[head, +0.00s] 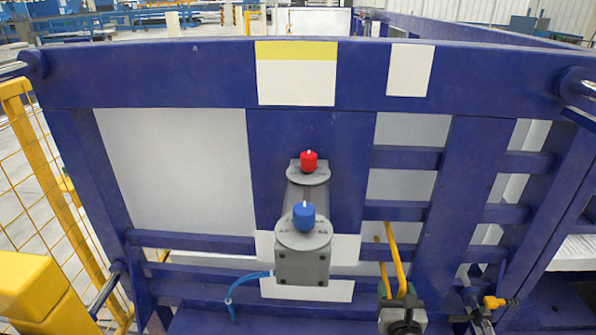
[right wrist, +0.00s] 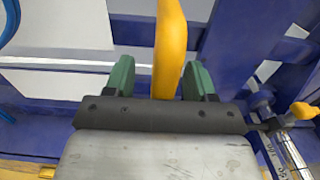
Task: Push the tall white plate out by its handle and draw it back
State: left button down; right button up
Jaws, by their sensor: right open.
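The yellow handle (head: 396,258) is a bent bar low on the right side of the blue frame. It also shows upright in the middle of the right wrist view (right wrist: 169,45). White panels show behind the frame, a wide one at the left (head: 175,170) and a narrower one at the right (head: 403,187); I cannot tell for sure which one bears the handle. My right gripper (head: 401,297) is at the handle's lower end. Its green fingers (right wrist: 160,78) are open, one on each side of the handle, with gaps visible. My left gripper is not in view.
A blue steel frame (head: 190,75) fills the view. A grey box with a blue knob (head: 304,215) and a red knob (head: 309,161) stands at its middle. A yellow mesh fence (head: 35,200) is at the left.

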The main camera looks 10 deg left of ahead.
jog(key=s, duration=0.8)
jog(key=shift+d, duration=0.1)
jog(key=s+a+f+n+g+y+p, duration=0.1)
jog(key=s+f+n+g, duration=0.2)
jog(key=s+f+n, duration=0.55)
jog(key=s+f+n+g+p, duration=0.1)
jog(key=s+f+n+g, duration=0.4)
jog(key=f, duration=0.6)
jog(key=s+a+f+n+g+y, duration=0.15)
jog(key=s+f+n, duration=0.25)
jog(key=f+n, duration=0.55)
jog(key=s+d+f+n+g+h, duration=0.1)
jog(key=s+d+f+n+g, duration=0.1)
jog(key=s+n, duration=0.3)
jog(key=s+d+f+n+g+h+p, duration=0.1)
jog(key=s+d+f+n+g, duration=0.2)
jog(key=s, duration=0.8)
jog(key=s+d+f+n+g+h, duration=0.1)
jog(key=s+d+f+n+g, duration=0.1)
jog(key=s+f+n, duration=0.4)
jog(key=s+d+n, duration=0.1)
jog(key=s, duration=0.1)
jog(key=shift+s+d+f+p, duration=0.15)
jog(key=shift+s+d+p, duration=0.15)
jog(key=shift+s+d, duration=0.1)
